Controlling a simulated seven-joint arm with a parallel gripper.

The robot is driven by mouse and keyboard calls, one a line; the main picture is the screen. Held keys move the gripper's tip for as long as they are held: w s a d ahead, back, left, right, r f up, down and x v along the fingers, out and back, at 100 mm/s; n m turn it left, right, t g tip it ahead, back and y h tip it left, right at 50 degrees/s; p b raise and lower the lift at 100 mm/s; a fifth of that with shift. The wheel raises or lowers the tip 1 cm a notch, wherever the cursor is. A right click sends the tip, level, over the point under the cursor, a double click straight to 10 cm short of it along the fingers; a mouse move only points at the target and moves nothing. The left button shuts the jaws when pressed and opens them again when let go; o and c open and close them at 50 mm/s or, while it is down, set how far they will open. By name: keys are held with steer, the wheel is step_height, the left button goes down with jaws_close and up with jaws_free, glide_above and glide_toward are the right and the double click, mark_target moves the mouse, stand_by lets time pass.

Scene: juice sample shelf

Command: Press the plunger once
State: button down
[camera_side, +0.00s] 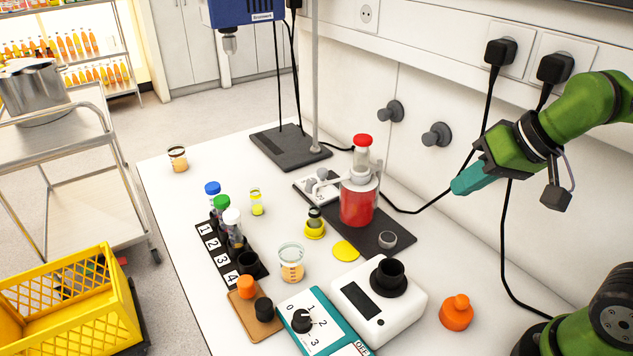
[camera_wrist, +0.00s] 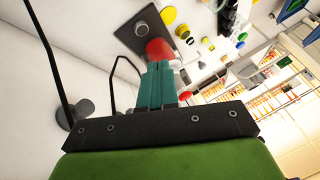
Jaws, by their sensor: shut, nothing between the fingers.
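A dispenser bottle with red liquid (camera_side: 357,202) stands upright on a dark base plate on the white bench. Its plunger has a red cap (camera_side: 362,141) on top of a clear cylinder, and the plunger stands raised above the bottle. A white spout arm points left from the bottle's neck. My gripper (camera_side: 456,187) has teal fingers that are together and empty. In the side view it is right of the bottle, clearly apart from it and tilted.
A numbered black rack (camera_side: 231,262) with capped tubes stands at the left. Black cables hang behind my gripper near the wall.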

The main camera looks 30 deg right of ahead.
mark_target(368, 139)
steer(key=w+r+m+t, duration=0.1)
steer(key=w+r, duration=0.3)
steer(key=w, duration=0.8)
steer(key=w+r+m+t+h, duration=0.1)
steer(key=w+r, duration=0.4)
steer(key=w, duration=0.7)
steer(key=shift+w+d+m+t, duration=0.15)
steer(key=shift+d+m+t, duration=0.3)
steer(key=shift+m, duration=0.45)
steer(key=shift+f, duration=4.4)
steer(key=shift+f, duration=0.1)
steer(key=shift+f, duration=0.3)
